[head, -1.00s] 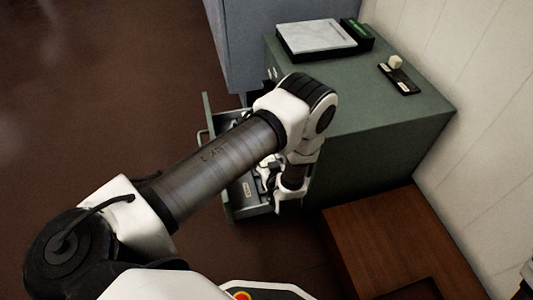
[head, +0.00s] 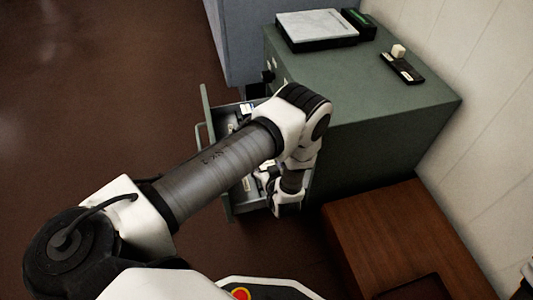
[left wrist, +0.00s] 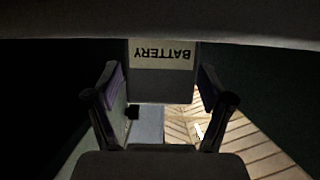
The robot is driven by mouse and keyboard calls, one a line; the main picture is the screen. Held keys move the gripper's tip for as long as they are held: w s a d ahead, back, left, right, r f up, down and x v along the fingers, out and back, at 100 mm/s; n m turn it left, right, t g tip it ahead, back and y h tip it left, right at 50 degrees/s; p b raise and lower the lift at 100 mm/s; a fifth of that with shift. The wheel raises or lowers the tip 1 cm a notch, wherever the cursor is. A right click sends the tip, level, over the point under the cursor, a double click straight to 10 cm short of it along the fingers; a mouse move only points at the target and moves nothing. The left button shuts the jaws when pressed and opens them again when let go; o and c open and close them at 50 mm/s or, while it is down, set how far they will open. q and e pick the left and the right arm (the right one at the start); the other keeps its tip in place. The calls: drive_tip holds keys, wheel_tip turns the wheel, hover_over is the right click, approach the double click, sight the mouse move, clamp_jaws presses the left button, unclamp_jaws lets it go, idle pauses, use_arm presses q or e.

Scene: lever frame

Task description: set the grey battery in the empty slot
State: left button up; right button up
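A grey block with an upside-down BATTERY label (left wrist: 163,55) shows in the left wrist view. My left gripper (left wrist: 160,88) has a finger on either side of it. The block about fills the gap between the fingers, but in this dark view I cannot tell whether they touch it. In the head view my left arm reaches over the pulled-out green drawer (head: 205,105), and its wrist hides much of the inside and the gripper's fingertips. Small light labels show in the drawer. I cannot make out an empty slot. My right gripper is not in view.
The green cabinet (head: 390,120) carries a flat white-topped device (head: 318,27), a black box with a green top (head: 358,22) and a black strip with a white knob (head: 402,68). A brown wooden unit (head: 385,225) stands at lower right. The floor at left is clear.

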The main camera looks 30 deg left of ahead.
use_arm(q)
drive_tip(key=shift+s+d+r+p, duration=0.15)
drive_tip(key=shift+d+r+p, duration=0.1)
drive_tip(key=shift+r+p, duration=0.2)
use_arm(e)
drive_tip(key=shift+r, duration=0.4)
use_arm(q)
drive_tip(key=p+v, duration=0.6)
drive_tip(key=v, duration=0.5)
drive_tip(key=shift+s, duration=0.15)
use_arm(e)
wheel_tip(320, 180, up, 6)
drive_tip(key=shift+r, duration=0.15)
use_arm(q)
drive_tip(key=shift+s+f, duration=0.1)
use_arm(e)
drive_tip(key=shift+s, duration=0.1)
